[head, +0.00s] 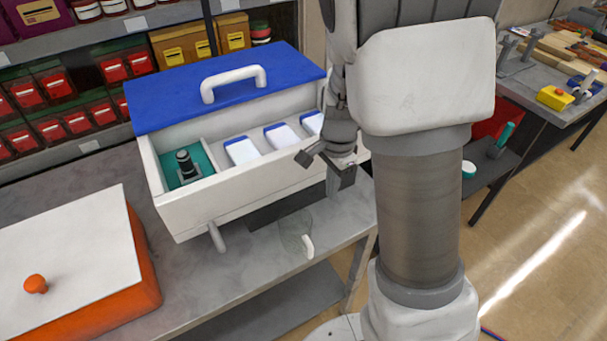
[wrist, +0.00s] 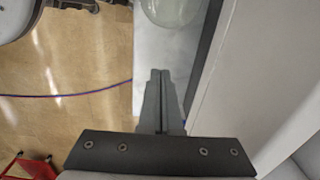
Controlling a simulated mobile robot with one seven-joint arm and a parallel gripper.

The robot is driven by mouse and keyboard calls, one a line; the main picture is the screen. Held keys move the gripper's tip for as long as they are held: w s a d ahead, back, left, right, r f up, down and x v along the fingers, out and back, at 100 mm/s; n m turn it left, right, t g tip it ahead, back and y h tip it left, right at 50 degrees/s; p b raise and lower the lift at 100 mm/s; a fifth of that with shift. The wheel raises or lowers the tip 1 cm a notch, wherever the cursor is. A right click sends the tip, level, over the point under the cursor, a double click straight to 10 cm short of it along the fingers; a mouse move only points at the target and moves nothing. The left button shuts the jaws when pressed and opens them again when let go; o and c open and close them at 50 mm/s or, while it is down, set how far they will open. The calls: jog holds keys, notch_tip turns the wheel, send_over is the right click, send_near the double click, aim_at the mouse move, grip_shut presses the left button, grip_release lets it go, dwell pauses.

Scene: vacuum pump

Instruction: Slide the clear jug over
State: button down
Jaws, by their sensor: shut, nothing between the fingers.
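The clear jug (head: 307,246) stands on the grey bench near its front edge, in front of the white and blue box. Its body is see-through and faint, and its white handle shows best. In the wrist view the round glass of the jug (wrist: 170,10) is cut off by the top edge. My gripper (head: 343,180) is above and to the right of the jug in the head view, beside the box's right end. In the wrist view my gripper's fingers (wrist: 160,73) are together, empty, with a gap in the picture between their tips and the jug.
The white box (head: 235,195) with its blue lid (head: 170,98) open stands close behind the jug. A dark strip (head: 280,208) lies on the bench along the box's front. An orange case (head: 145,260) sits at left. The bench (head: 205,285) is bare between case and jug.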

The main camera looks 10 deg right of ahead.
jog(key=f+b, duration=0.1)
jog(key=f, duration=1)
jog(key=shift+d, duration=0.2)
jog(key=a, duration=0.2)
jog(key=shift+s+a+r+p, duration=0.3)
jog(key=shift+s+a+r, duration=0.05)
jog(key=shift+a, duration=0.05)
jog(key=shift+s+a, duration=0.2)
jog(key=shift+a, duration=0.4)
jog(key=s+a+p, duration=0.1)
jog(key=a+p, duration=0.1)
jog(key=a, duration=0.3)
jog(key=s+a+p, duration=0.2)
jog(key=a, duration=0.3)
jog(key=s+a+p, duration=0.1)
jog(key=s+a, duration=0.1)
jog(key=a, duration=0.3)
jog(key=shift+s+a+p, duration=0.1)
jog(key=shift+a+p, duration=0.3)
jog(key=shift+s+a, duration=0.1)
jog(key=shift+a, duration=0.25)
